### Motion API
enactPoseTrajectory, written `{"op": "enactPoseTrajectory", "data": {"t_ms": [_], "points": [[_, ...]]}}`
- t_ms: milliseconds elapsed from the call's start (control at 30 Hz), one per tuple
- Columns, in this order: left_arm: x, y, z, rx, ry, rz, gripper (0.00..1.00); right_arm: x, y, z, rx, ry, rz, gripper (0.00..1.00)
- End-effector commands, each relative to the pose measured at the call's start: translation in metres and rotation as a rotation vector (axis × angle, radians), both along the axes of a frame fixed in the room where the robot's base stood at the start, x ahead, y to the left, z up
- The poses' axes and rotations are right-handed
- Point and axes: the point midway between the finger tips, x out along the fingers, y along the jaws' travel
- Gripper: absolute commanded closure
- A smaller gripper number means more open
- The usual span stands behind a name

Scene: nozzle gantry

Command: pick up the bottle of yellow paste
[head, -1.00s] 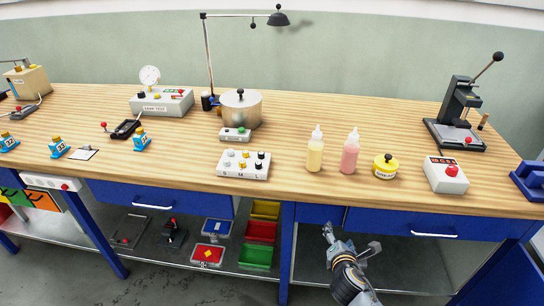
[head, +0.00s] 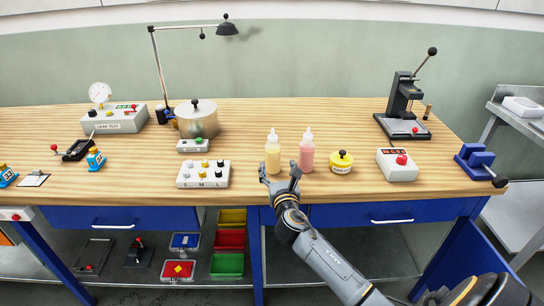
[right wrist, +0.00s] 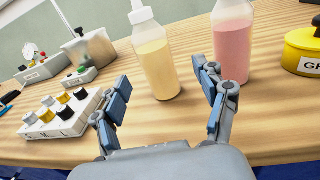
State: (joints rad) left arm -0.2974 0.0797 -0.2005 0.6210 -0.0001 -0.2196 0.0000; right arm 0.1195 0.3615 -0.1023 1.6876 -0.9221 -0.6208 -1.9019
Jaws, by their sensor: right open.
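The bottle of yellow paste (head: 272,155) stands upright on the wooden bench, with a white nozzle cap. In the right wrist view the yellow bottle (right wrist: 156,60) stands ahead of and between the fingers, nearer the far side. A bottle of pink paste (head: 307,152) stands just right of it; it also shows in the right wrist view (right wrist: 233,42), behind the right finger. My right gripper (head: 280,175) is open and empty at the bench's front edge, short of the yellow bottle. In the right wrist view its fingers (right wrist: 165,105) are spread. My left gripper is not in view.
Right of the bottles are a yellow grease tin (head: 341,163) and a white box with a red button (head: 397,166). Left are a white button panel (head: 203,175) and a metal pot (head: 197,120). The bench between gripper and yellow bottle is clear.

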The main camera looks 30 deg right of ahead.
Motion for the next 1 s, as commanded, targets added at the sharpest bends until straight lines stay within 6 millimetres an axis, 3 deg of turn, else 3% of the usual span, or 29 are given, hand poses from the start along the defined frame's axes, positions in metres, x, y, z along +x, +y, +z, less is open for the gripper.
{"op": "enactPoseTrajectory", "data": {"t_ms": [267, 600, 900, 1000], "points": [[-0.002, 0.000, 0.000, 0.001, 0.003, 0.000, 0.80, 0.022, -0.009, 0.000, 0.003, 0.000, 0.000, 0.27], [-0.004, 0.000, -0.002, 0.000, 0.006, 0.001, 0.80, 0.062, -0.023, 0.000, 0.003, 0.000, 0.000, 0.27], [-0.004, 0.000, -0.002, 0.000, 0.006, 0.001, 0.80, 0.066, -0.025, 0.000, 0.003, 0.001, 0.001, 0.27], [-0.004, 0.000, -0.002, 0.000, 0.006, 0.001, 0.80, 0.066, -0.025, 0.000, 0.003, 0.001, 0.001, 0.48]]}}
